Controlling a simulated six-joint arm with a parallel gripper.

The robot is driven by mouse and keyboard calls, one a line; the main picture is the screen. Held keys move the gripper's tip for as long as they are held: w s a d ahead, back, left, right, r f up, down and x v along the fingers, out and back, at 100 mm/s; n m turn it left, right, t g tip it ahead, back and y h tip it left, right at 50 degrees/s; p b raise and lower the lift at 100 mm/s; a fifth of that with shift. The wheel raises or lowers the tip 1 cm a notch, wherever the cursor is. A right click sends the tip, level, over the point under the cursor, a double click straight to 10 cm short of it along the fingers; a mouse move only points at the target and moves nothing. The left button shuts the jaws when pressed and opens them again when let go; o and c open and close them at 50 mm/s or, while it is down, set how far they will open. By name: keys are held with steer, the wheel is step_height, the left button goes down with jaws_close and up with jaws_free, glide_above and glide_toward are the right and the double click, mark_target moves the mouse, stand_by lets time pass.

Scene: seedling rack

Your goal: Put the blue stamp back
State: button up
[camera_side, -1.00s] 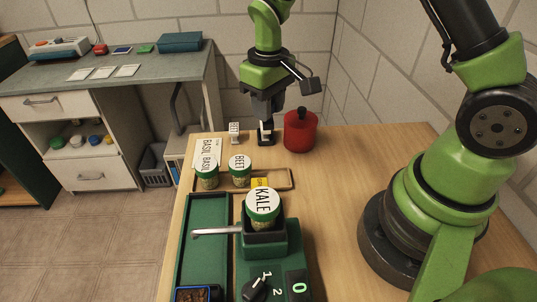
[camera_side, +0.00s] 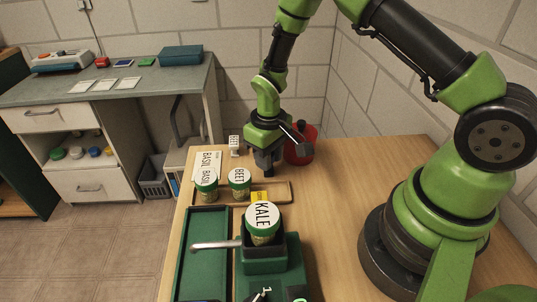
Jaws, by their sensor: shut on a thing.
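My gripper (camera_side: 268,170) points down above the wooden table, near the right end of the wooden jar tray (camera_side: 283,190). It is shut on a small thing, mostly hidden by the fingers. I cannot make out its colour or shape, so I cannot tell whether it is the blue stamp. No blue stamp shows clearly elsewhere. A small white block with dark marks (camera_side: 234,146) stands on the table behind the jars, left of my gripper and apart from it.
The BASIL jar (camera_side: 206,185) and the BEET jar (camera_side: 240,182) stand left of my gripper. A red pot (camera_side: 301,146) stands close behind my gripper. A green tray (camera_side: 207,250) lies left. Table right of the scale is clear.

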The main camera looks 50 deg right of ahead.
steer(key=o, duration=0.8)
steer(key=s+a+r+m+t, duration=0.1)
steer(key=s+r+t, duration=0.15)
steer(key=r, duration=0.95)
steer(key=s+r+m+t, duration=0.1)
steer(key=s+r, duration=0.3)
steer(key=r, duration=0.8)
steer(key=shift+s+a+r+m+t+y, duration=0.35)
steer(key=shift+s+r+t, duration=0.35)
steer(key=shift+s, duration=1.2)
steer(key=shift+s+a+r+m+t+y, duration=0.3)
steer(key=shift+s+r+t, duration=0.4)
steer(key=shift+s, duration=1.2)
steer(key=shift+s+a+r+m+t+y, duration=0.4)
steer(key=shift+s+r, duration=0.55)
steer(key=shift+s, duration=0.95)
